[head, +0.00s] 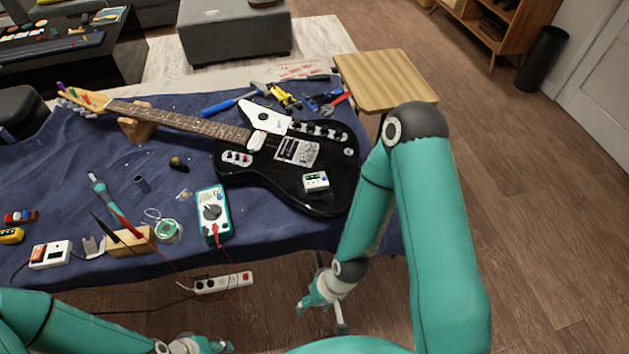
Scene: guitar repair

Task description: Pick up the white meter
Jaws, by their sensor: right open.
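A white-faced meter with a teal edge and a dark dial (212,212) lies on the blue cloth at the table's front, left of the guitar's body. Red leads run from its lower end. A small white box with a dark display (315,181) rests on the black guitar (330,198). My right gripper (304,303) is open and empty, off the table's front edge, below and to the right of the meter. My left gripper (222,347) is at the bottom edge, partly cut off, apart from the meter; its jaws are too small to judge.
Left of the meter are a solder spool (167,230), a wooden block (130,241) and a soldering iron (112,203). A power strip (222,283) lies below the table edge. Pliers (285,97) and other tools lie behind the guitar. A wooden stool (385,80) stands at the back right.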

